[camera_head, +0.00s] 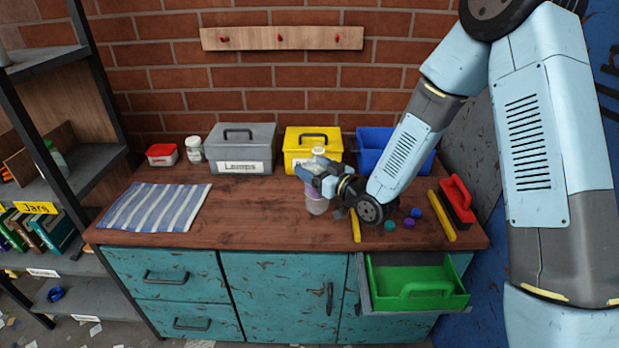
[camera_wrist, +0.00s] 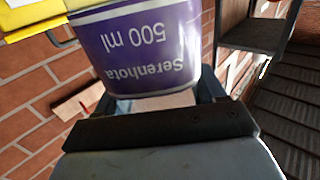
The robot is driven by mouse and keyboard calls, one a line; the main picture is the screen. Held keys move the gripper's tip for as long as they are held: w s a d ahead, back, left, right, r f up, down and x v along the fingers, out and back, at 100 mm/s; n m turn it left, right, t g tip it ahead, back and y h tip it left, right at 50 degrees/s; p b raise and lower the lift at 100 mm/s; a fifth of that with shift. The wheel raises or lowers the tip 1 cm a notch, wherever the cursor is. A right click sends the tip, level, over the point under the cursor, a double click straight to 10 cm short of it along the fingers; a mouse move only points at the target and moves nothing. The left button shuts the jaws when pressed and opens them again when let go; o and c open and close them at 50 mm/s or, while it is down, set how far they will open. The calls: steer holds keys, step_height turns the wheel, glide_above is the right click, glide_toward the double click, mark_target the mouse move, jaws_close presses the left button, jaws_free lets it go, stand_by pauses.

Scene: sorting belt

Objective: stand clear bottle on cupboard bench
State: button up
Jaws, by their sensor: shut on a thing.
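The clear bottle (camera_head: 317,206) has a purple label and a pale cap. It is upright over the middle of the wooden top of the cupboard bench (camera_head: 262,208). I cannot tell whether its base touches the wood. My gripper (camera_head: 318,178) reaches in from the right and is shut on the bottle around its upper label, hiding part of it. In the wrist view the bottle (camera_wrist: 140,50) shows its purple label upside down, reading "Serenhota 500 ml". Its cap is out of that view.
A striped cloth (camera_head: 157,207) lies at left. Behind stand a grey box (camera_head: 247,155), a yellow box (camera_head: 299,158) and a blue bin (camera_head: 371,157). An open drawer holds a green caddy (camera_head: 421,288).

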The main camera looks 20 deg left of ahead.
steer(key=shift+w+a+f, duration=0.25)
steer(key=shift+w+f, duration=0.05)
steer(key=shift+f, duration=1.9)
steer(key=o, duration=1.5)
steer(key=shift+w, duration=0.1)
steer(key=shift+o, duration=0.2)
